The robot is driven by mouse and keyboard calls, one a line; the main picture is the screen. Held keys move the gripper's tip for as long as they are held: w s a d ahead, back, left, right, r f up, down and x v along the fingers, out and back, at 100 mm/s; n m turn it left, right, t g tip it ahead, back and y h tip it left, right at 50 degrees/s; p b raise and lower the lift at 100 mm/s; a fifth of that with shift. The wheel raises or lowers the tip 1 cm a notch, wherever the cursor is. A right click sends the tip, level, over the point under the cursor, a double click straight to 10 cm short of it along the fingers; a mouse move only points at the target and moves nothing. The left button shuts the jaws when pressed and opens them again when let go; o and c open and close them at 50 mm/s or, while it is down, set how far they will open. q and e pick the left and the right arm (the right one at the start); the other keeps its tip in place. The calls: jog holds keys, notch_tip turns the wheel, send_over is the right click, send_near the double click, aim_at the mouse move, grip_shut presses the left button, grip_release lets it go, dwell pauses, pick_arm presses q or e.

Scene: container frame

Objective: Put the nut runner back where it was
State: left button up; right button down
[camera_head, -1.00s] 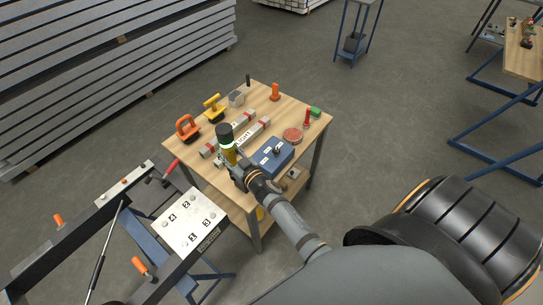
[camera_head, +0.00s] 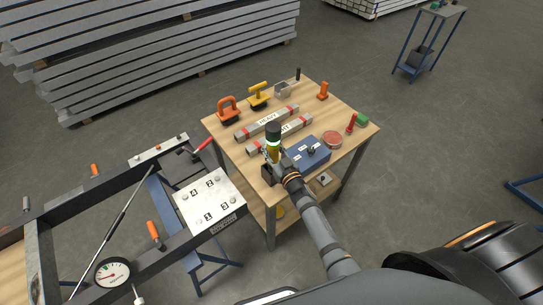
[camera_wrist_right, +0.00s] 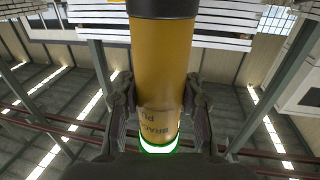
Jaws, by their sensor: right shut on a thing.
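The nut runner, as I take the upright yellow cylinder (camera_head: 273,153) with a black top and glowing green ring, is in my right gripper (camera_head: 276,163). In the right wrist view the yellow body (camera_wrist_right: 163,65) stands between both fingers of the gripper (camera_wrist_right: 160,110), with a partly hidden dark label. The gripper is shut on it, over the front left part of the wooden table (camera_head: 225,139). A dark block (camera_head: 267,173) shows beside the gripper at the table's front edge, partly hidden. I cannot tell whether the tool touches anything below. My left gripper is not in view.
A blue box (camera_head: 308,155) is close right of the gripper. Two grey bars (camera_head: 283,137) lie behind it. Orange (camera_head: 229,108) and yellow (camera_head: 259,96) handled tools stand farther back. A frame with a numbered white plate (camera_head: 208,199) is to the left.

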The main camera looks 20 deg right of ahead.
aim_at(271, 154)
notch_tip(271, 154, down, 3)
jog(key=shift+b, duration=0.5)
jog(key=shift+w, duration=0.1)
jog(key=c, duration=1.5)
grip_release()
jog(key=shift+f, duration=0.15)
jog(key=o, duration=0.7)
jog(key=shift+c, duration=0.2)
jog(key=s+d+b, duration=0.1)
jog(key=s+d, duration=0.1)
jog(key=s, duration=1)
jog(key=shift+r, duration=0.2)
jog(key=shift+s, duration=0.1)
